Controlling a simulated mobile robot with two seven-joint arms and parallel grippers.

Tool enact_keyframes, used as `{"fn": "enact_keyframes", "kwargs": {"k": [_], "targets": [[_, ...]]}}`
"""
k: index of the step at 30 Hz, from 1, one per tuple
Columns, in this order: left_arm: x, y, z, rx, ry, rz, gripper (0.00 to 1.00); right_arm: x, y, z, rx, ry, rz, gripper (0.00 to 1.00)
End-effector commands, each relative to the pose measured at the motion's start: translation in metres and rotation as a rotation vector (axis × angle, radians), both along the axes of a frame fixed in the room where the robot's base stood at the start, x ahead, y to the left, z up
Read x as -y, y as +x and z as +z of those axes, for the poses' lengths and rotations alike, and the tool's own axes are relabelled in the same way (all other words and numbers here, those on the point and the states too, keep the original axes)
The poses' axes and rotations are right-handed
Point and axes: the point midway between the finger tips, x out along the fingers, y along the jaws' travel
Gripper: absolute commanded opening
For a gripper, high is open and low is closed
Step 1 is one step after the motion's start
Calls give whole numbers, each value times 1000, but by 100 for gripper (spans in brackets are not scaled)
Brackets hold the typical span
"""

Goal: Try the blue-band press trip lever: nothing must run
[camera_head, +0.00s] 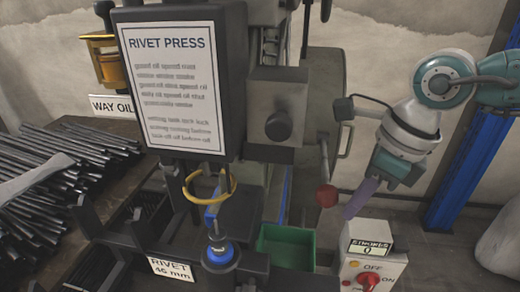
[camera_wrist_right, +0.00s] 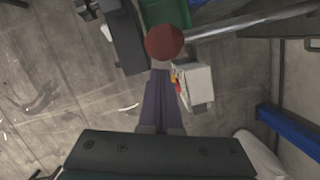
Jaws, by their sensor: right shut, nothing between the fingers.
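The rivet press (camera_head: 285,105) stands in the middle, with a blue strip low on its column. Its trip lever ends in a red ball knob (camera_head: 326,195), which also shows in the right wrist view (camera_wrist_right: 165,42). My right gripper (camera_head: 349,213) has purple fingers, shut and empty. Their tips are just right of the knob in the head view; in the right wrist view (camera_wrist_right: 161,72) they lie just below it. I cannot tell whether they touch. The stroke counter (camera_head: 370,238) reads 0. Below it is a red switch (camera_head: 367,281) marked OFF and ON. My left gripper is out of view.
A RIVET PRESS sign (camera_head: 172,85) blocks part of the press. A yellow ring (camera_head: 209,187) and blue fitting (camera_head: 220,257) are at its front. A green bin (camera_head: 287,246) is beside the lever. Rods (camera_head: 60,165) lie left; a blue post (camera_head: 465,165) stands right.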

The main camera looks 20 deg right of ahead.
Motion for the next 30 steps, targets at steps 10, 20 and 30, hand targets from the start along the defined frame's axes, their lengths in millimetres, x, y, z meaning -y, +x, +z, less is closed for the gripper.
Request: {"fn": "enact_keyframes", "kwargs": {"k": [10,20,30], "targets": [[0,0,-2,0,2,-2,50,10,-12,61,4,-2,1,0],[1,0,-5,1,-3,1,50,14,-19,91,1,-1,1,0],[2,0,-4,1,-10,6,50,14,-18,91,0,0,0,0]]}}
